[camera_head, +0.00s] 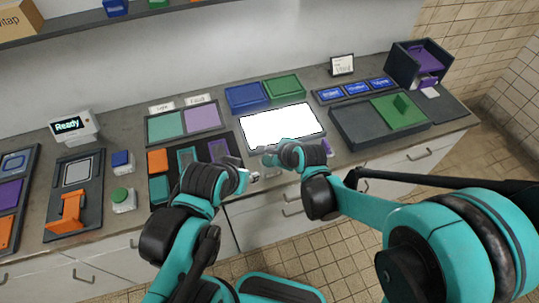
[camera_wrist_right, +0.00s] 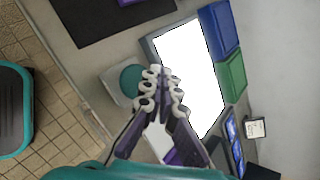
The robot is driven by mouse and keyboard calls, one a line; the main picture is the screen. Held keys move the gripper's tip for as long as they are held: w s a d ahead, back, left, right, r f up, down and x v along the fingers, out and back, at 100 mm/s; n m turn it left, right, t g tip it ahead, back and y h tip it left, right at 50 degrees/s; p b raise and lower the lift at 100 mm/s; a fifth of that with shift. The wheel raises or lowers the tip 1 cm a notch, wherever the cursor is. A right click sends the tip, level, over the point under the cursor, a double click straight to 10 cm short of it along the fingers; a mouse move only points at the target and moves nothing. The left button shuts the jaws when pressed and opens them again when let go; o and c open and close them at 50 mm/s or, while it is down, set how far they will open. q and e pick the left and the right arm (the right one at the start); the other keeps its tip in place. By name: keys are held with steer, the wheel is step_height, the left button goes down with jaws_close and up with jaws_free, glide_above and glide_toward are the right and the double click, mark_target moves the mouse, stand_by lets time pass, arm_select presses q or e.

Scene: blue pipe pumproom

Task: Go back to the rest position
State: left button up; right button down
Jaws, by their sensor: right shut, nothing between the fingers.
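My right gripper (camera_head: 268,157) is above the front edge of the counter, just in front of the bright white panel (camera_head: 283,126). In the right wrist view my right gripper (camera_wrist_right: 165,88) is shut with nothing between its fingers. A round teal button on a white base (camera_wrist_right: 130,78) lies beneath and beside its fingertips; whether they touch cannot be told. My left gripper (camera_head: 252,177) is near the counter's front edge, left of the right one. It is small and partly hidden by its wrist, so its jaw opening is unclear.
The counter (camera_head: 225,124) holds blue (camera_head: 246,97) and green (camera_head: 283,87) trays behind the panel. A dark tray with a green plate (camera_head: 401,111) is at right. An orange-handled device (camera_head: 66,214) and a "Ready" display (camera_head: 68,125) are at left. Tiled floor is in front.

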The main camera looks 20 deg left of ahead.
steer(key=shift+r, duration=0.6)
steer(key=s+d+r+n+h+b, duration=0.1)
steer(key=s+d+n, duration=0.4)
steer(key=d, duration=0.5)
steer(key=s+d+r+n+h+b, duration=0.1)
steer(key=s+d+n+h, duration=0.2)
steer(key=d, duration=0.8)
steer(key=s+d+r+n+h+b, duration=0.1)
steer(key=s+d+n+h+b, duration=0.1)
steer(key=s+d+n, duration=0.5)
steer(key=d+n, duration=0.2)
steer(key=d, duration=0.2)
steer(key=shift+s+d+r+n+t+h, duration=0.2)
steer(key=shift+d+n+t+h, duration=0.1)
steer(key=shift+n, duration=0.1)
